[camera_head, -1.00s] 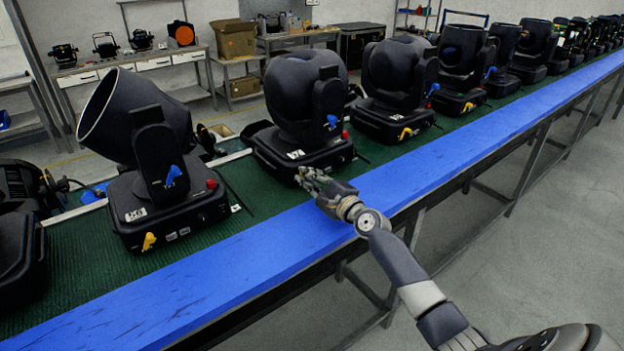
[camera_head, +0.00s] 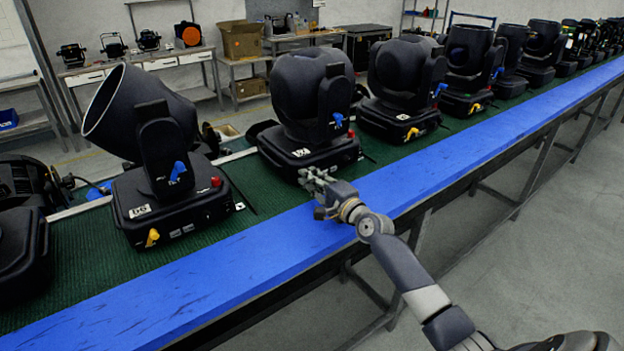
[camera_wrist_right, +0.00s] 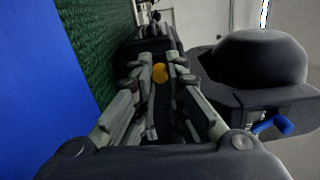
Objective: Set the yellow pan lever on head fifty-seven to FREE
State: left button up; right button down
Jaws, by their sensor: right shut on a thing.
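Head fifty-seven (camera_head: 312,100) is a black moving head on the bench, its base label facing the front and partly legible. It has a blue lever (camera_head: 338,119) on its yoke, also in the right wrist view (camera_wrist_right: 272,125). My right gripper (camera_head: 306,175) is at the front of its base and covers the yellow pan lever there in the head view. In the right wrist view the yellow pan lever (camera_wrist_right: 160,73) shows between the fingertips of my right gripper (camera_wrist_right: 158,68), which is shut on it. Which setting the lever is at cannot be read. My left gripper is out of view.
A similar head (camera_head: 165,160) with its own yellow lever (camera_head: 152,237) stands to the left. Another (camera_head: 402,85) stands to the right, with several more beyond. The blue front strip (camera_head: 240,260) of the bench is clear below my right arm.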

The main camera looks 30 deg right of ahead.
jog(key=c, duration=1.6)
grip_release()
jog(key=shift+a, duration=0.1)
jog(key=s, duration=0.8)
jog(key=s+d, duration=0.1)
jog(key=s, duration=0.3)
jog(key=shift+f, duration=0.15)
